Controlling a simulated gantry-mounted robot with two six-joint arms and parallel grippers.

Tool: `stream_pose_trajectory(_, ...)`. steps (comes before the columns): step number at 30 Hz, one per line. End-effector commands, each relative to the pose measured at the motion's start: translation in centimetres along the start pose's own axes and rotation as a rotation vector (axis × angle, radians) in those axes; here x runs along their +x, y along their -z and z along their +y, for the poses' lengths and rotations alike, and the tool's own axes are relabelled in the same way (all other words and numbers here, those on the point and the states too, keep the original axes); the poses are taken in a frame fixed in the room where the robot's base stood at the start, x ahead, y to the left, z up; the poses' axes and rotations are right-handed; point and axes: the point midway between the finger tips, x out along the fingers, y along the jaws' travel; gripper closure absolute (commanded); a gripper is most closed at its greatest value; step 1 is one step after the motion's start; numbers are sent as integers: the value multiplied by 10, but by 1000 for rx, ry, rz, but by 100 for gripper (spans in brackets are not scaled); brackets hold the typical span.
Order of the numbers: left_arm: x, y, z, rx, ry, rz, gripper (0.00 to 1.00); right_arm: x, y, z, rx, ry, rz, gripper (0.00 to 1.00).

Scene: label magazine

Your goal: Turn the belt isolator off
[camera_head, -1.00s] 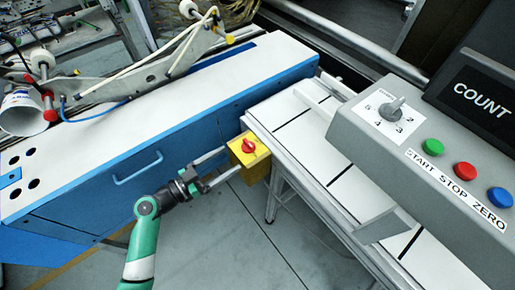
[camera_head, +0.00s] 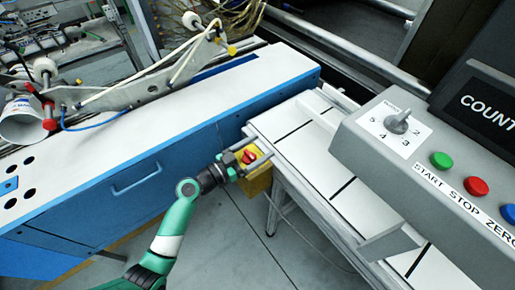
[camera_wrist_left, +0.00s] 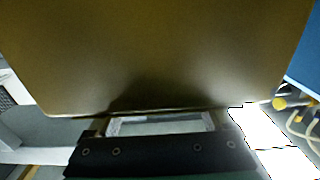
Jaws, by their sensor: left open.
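The belt isolator is a yellow box (camera_head: 257,183) with a red rotary knob (camera_head: 249,156) on its top face, at the near end of the white conveyor. My left gripper (camera_head: 260,147) is open, and its two fingers reach past either side of the knob. I cannot tell whether either finger touches it. In the left wrist view, a large dark yellow-brown surface, apparently the isolator box (camera_wrist_left: 160,55), fills the upper part very close up. My dark gripper body lies below it, and the knob is not visible there. My right gripper is not in view.
A blue cabinet with a white top (camera_head: 130,120) stands to the left. The white slatted conveyor (camera_head: 340,185) runs to the right of the isolator. A grey control panel (camera_head: 400,150) with a dial and coloured buttons is further right. Grey floor is below.

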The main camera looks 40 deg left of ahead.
Motion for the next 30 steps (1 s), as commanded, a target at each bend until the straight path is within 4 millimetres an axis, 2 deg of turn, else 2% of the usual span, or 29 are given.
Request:
stream_pose_trajectory(3, 0, 0, 0, 0, 0, 0, 15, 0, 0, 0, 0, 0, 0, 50)
stream_pose_trajectory(4, 0, 0, 0, 0, 0, 0, 19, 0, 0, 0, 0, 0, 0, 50)
stream_pose_trajectory(15, -1, 0, 0, 0, 0, 0, 85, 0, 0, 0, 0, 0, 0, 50)
stream_pose_trajectory(18, -1, 0, 0, 0, 0, 0, 100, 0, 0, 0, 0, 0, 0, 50)
stream_pose_trajectory(30, 0, 0, -2, -2, 75, -7, 100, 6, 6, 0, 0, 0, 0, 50)
